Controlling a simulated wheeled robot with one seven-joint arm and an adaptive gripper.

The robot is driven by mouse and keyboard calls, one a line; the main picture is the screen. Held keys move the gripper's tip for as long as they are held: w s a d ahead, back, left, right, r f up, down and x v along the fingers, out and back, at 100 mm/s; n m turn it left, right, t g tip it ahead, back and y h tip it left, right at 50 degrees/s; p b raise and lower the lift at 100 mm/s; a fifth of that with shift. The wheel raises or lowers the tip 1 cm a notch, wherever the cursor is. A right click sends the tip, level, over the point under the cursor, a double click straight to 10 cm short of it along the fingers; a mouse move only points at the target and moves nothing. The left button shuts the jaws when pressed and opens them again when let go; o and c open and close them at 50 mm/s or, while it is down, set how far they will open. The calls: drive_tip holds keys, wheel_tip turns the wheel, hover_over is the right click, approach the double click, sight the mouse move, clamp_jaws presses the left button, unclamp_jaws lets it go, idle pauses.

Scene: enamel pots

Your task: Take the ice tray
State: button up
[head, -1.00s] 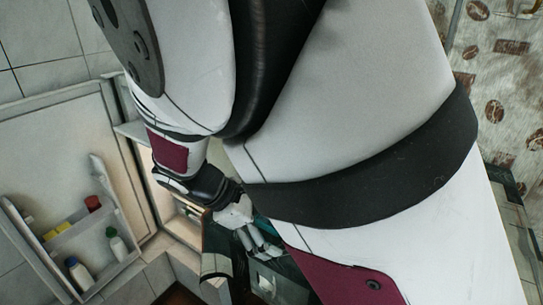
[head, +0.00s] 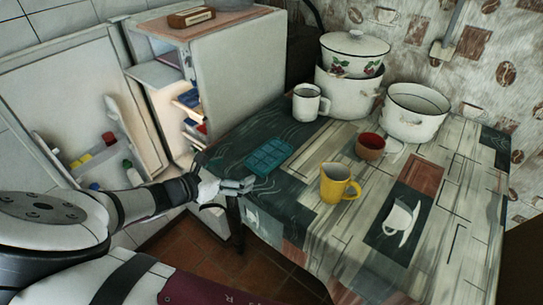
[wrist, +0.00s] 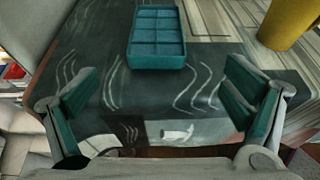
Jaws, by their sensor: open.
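The ice tray (head: 269,156) is a teal rectangular tray with compartments. It lies flat on the patterned tablecloth near the table's left side. In the wrist view the ice tray (wrist: 157,38) is ahead of my gripper, centred between the fingers. My gripper (head: 247,184) is at the table's left front edge, a little short of the tray. In the wrist view my gripper (wrist: 158,110) has its two teal-padded fingers spread wide with nothing between them. The fingers and the tray are apart.
A yellow mug (head: 338,183) stands right of the tray. A red-brown cup (head: 371,147), a white mug (head: 307,103), a white pot (head: 413,112) and stacked enamel pots (head: 347,92) stand farther back. An open fridge (head: 240,75) is at left. The cloth around the tray is clear.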

sight(258, 167)
drive_tip(key=x, duration=0.5)
drive_tip(key=shift+w+d+f, duration=0.1)
drive_tip(key=shift+w, duration=0.1)
drive_tip(key=shift+b+x, duration=0.35)
drive_tip(key=shift+x, duration=2.2)
drive_tip(key=shift+w, duration=0.15)
drive_tip(key=c, duration=1.4)
